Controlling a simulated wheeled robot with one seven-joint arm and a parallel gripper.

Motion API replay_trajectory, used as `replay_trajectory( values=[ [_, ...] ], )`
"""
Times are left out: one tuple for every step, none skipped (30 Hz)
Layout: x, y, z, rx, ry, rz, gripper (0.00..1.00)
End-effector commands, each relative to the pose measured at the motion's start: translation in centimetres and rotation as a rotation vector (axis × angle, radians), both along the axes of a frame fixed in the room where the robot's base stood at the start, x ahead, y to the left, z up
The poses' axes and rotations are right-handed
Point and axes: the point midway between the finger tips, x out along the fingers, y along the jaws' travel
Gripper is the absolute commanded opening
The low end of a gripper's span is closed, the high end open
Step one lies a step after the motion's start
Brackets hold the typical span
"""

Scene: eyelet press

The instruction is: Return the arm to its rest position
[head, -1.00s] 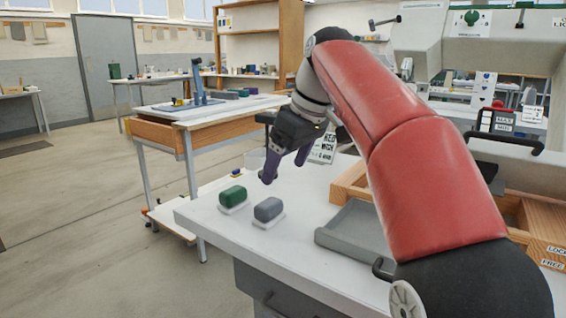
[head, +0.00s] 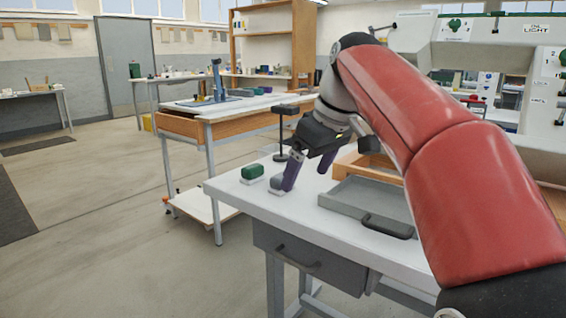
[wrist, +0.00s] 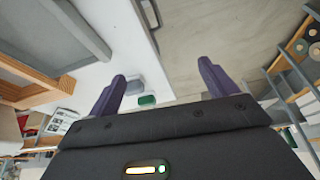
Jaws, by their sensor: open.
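My gripper (head: 307,174) is open and empty, held above the left front part of the white table (head: 330,232). Its two purple fingers are spread wide and point down; they also show in the wrist view (wrist: 160,90). My red arm reaches in from the right of the head view. A green block (head: 252,172) on a white base sits at the table's left end. A grey block (head: 276,184) beside it is partly hidden behind a finger. In the wrist view, the green block (wrist: 147,100) and the grey block (wrist: 135,86) lie between the fingers' directions, apart from them.
A grey tray (head: 365,198) with a dark handle and a wooden tray (head: 362,168) lie right of my gripper. A large pale press (head: 480,50) stands behind my arm. A second workbench (head: 230,112) stands at the back left.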

Motion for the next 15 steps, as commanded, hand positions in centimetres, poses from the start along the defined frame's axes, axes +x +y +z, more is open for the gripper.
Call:
replay_trajectory(
  values=[
    [-0.5,-0.4,-0.1,0.001,0.001,-0.02,0.85],
    [-0.8,-0.6,-0.3,0.001,0.0,-0.033,0.85],
    [-1.1,-0.9,-0.5,0.002,0.0,-0.053,0.85],
    [-1.5,-1.1,-0.7,0.003,0.0,-0.067,0.85],
    [-1.8,-1.3,-0.9,0.004,0.0,-0.084,0.85],
    [-2.3,-1.7,-1.2,0.006,0.0,-0.108,0.85],
    [-2.7,-2.0,-1.5,0.007,-0.001,-0.126,0.85],
    [-3.1,-2.3,-1.7,0.007,0.0,-0.146,0.85],
    [-3.7,-2.7,-2.2,0.008,-0.002,-0.174,0.85],
    [-4.2,-3.0,-2.6,0.01,-0.001,-0.195,0.85],
    [-4.7,-3.3,-2.9,0.011,-0.003,-0.218,0.85],
    [-5.6,-3.8,-3.6,0.012,-0.004,-0.251,0.85],
    [-6.3,-4.2,-4.1,0.012,-0.006,-0.279,0.85],
    [-7.0,-4.6,-4.7,0.014,-0.009,-0.309,0.85],
    [-8.2,-5.2,-5.7,0.015,-0.013,-0.352,0.85]
  ],
)
